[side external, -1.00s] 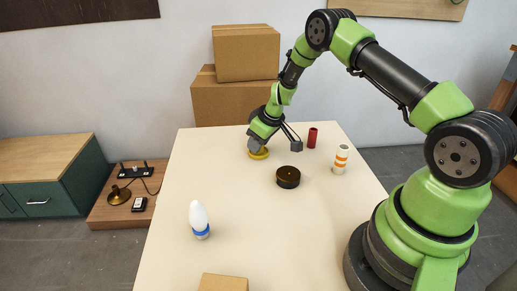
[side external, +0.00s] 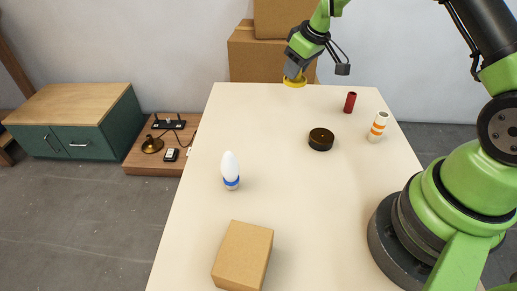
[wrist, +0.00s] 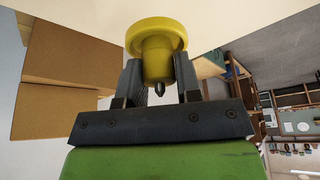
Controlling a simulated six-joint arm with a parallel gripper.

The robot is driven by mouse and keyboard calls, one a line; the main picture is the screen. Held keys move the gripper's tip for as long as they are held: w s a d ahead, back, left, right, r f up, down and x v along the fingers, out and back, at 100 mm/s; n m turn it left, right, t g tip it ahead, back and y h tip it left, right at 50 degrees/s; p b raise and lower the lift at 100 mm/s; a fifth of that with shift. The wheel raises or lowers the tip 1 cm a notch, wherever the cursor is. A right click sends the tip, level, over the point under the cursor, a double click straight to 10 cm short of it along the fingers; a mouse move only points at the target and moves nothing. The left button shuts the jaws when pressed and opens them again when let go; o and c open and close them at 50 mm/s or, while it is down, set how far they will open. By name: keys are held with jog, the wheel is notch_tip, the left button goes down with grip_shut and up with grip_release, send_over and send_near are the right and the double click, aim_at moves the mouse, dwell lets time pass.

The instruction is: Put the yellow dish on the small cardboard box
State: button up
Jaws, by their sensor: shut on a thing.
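The yellow dish (side external: 294,83) is held at the tip of my gripper (side external: 295,74), above the far edge of the table in the side view. In the wrist view the dish (wrist: 157,40) sits between the two dark fingers of my gripper (wrist: 158,80), which are shut on its narrower stem. The small cardboard box (side external: 243,256) lies on the table at the near end, well away from the gripper. Its plain top faces up and is bare.
On the cream table (side external: 290,220) stand a white bulb with a blue band (side external: 230,170), a round black part (side external: 321,139), a red cylinder (side external: 350,102) and an orange-striped white cylinder (side external: 377,127). Large cardboard boxes (side external: 255,58) are stacked behind the table.

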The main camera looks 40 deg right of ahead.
jog(key=s+a+r+n+g+y, duration=0.1)
jog(key=a+n, duration=0.3)
jog(key=a, duration=0.3)
jog(key=s+a+r+n+y, duration=0.1)
jog(key=a+n+y, duration=0.15)
jog(key=a, duration=0.45)
notch_tip(320, 180, up, 3)
jog(key=n+g, duration=0.7)
jog(key=n, duration=1.2)
send_over(243, 263)
jog(key=w+d, duration=0.1)
jog(key=shift+h, duration=0.35)
notch_tip(243, 263, down, 9)
jog(key=shift+w+d+r, duration=0.1)
jog(key=shift+w+d, duration=0.05)
jog(key=shift+f, duration=0.2)
jog(key=o, duration=1)
jog(key=shift+r, duration=0.1)
